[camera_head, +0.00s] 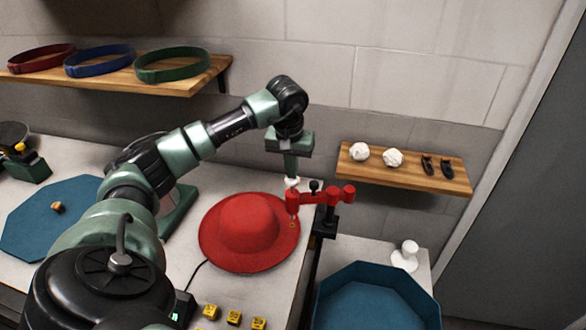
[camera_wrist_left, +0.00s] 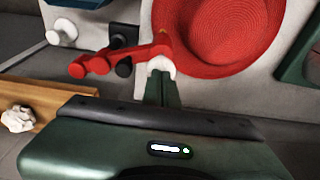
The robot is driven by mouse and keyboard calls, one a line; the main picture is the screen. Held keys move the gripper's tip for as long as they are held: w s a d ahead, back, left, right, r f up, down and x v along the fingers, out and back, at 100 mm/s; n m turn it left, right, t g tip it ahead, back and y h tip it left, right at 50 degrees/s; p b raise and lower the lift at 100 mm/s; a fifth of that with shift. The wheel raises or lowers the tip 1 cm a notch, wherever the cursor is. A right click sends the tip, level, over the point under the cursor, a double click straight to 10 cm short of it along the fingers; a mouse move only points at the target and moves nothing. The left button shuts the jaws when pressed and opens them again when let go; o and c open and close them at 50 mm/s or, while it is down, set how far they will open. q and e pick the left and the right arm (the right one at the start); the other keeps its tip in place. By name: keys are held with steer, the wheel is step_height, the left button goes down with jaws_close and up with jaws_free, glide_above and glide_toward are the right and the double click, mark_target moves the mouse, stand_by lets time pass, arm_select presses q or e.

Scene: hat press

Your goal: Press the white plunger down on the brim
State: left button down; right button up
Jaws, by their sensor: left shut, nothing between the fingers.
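The red hat (camera_head: 248,228) lies on the grey table with its brim flat. It also shows in the left wrist view (camera_wrist_left: 228,30). The red press arm (camera_head: 322,197) reaches from the right so that its end is over the brim's right edge. The white plunger (camera_head: 292,183) sits on that end. In the left wrist view the white plunger (camera_wrist_left: 161,66) is right at my fingertips. My left gripper (camera_head: 291,172) points down above it, shut and empty, touching or nearly touching the plunger's top. The fingers partly hide it. My right gripper is not in view.
A wooden shelf (camera_head: 405,171) with white and dark small items is on the wall at right. Hat bands lie on the upper left shelf (camera_head: 190,82). A blue octagonal tray (camera_head: 375,300) and a white knob-topped object (camera_head: 405,257) stand at lower right. Yellow buttons (camera_head: 234,318) line the table's front.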

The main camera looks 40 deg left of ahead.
arm_select(q)
step_height(320, 180, up, 8)
steer(key=p, duration=0.5)
steer(key=shift+f, duration=0.2)
stand_by(0.6)
